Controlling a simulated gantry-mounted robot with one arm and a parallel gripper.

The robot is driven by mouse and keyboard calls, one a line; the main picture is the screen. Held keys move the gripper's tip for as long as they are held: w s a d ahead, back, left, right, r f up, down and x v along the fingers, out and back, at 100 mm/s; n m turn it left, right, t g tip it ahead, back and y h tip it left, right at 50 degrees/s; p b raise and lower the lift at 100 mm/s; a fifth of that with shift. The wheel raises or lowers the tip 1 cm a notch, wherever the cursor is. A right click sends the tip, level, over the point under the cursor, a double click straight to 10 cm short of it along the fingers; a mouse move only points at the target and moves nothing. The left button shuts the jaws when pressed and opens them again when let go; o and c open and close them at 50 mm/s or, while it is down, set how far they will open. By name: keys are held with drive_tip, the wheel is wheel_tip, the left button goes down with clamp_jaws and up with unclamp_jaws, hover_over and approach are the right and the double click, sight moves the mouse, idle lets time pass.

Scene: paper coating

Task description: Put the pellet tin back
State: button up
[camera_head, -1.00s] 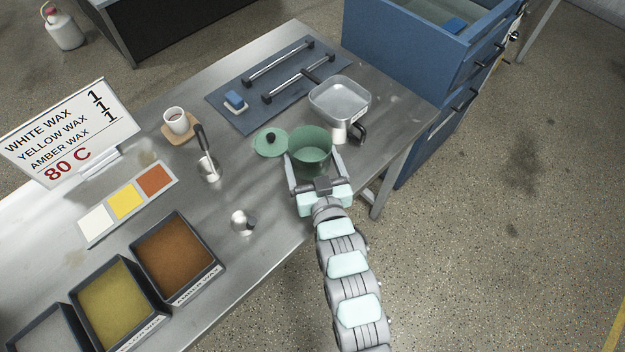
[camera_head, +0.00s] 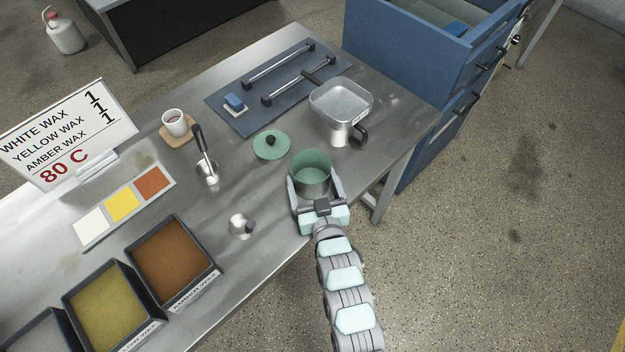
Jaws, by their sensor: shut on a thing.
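The pellet tin appears to be the open green cylindrical tin (camera_head: 311,174). It is upright near the table's right front edge, and my gripper (camera_head: 317,186) is shut on it, one finger on each side. I cannot tell whether its base touches the table. Its round green lid (camera_head: 271,145) with a black knob lies on the table behind and to the left of the tin. The inside of the tin looks empty, though its bottom is partly hidden.
A square metal pot (camera_head: 340,105) with a black handle stands behind the tin. A blue drawer cabinet (camera_head: 410,60) adjoins the table's right end.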

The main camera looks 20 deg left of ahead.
drive_tip(key=o, duration=1.6)
drive_tip(key=shift+r+p, duration=0.3)
drive_tip(key=shift+p, duration=0.1)
drive_tip(key=p+v, duration=0.2)
drive_tip(key=v, duration=0.7)
drive_tip(key=shift+s+d, duration=0.25)
drive_tip(key=shift+d, duration=0.05)
drive_tip(key=shift+s+r+p, duration=0.2)
drive_tip(key=shift+s+p, duration=0.1)
drive_tip(key=shift+p, duration=0.75)
drive_tip(key=shift+s+d+p, duration=0.1)
drive_tip(key=shift+d+p, duration=0.05)
drive_tip(key=shift+p, duration=0.35)
drive_tip(key=shift+s+d+f+p, duration=0.1)
drive_tip(key=shift+s+d+p, duration=0.4)
drive_tip(key=shift+p, duration=0.45)
